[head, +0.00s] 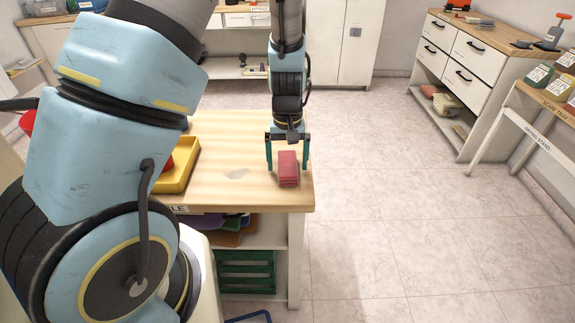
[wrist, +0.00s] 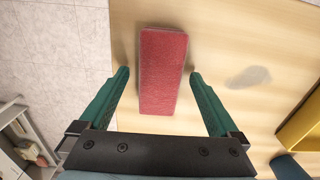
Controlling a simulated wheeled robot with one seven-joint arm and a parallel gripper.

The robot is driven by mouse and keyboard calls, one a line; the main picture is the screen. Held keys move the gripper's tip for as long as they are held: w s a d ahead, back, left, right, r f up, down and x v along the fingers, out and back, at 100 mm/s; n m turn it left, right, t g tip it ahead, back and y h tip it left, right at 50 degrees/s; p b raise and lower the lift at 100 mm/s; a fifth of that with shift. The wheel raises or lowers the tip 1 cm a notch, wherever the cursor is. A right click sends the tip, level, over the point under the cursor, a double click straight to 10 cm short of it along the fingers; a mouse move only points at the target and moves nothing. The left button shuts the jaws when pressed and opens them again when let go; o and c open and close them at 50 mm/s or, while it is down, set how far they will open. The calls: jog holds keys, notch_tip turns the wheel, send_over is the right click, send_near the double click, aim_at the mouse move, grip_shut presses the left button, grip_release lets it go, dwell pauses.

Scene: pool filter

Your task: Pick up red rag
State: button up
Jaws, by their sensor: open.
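The red rag (head: 288,169) is a folded, block-shaped red cloth lying near the right end of the wooden table top. It also shows in the wrist view (wrist: 163,70), long side running away from my gripper. My gripper (head: 287,166) is over the rag, with its two green fingers apart. In the wrist view the fingertips (wrist: 159,74) are on either side of the rag, with a gap on each side. Nothing is held between them. Whether the fingertips touch the table cannot be told.
A yellow tray (head: 190,165) with something red in it sits left on the table (head: 235,195); its edge shows in the wrist view (wrist: 300,125). A drawer cabinet (head: 470,75) and a drying stand (head: 530,130) stand at right. The tiled floor between is clear.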

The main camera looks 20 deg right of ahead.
aim_at(288, 163)
jog(key=shift+f, duration=0.35)
jog(key=shift+c, duration=0.2)
jog(key=c, duration=1.4)
notch_tip(288, 163, up, 10)
jog(key=shift+b, duration=0.55)
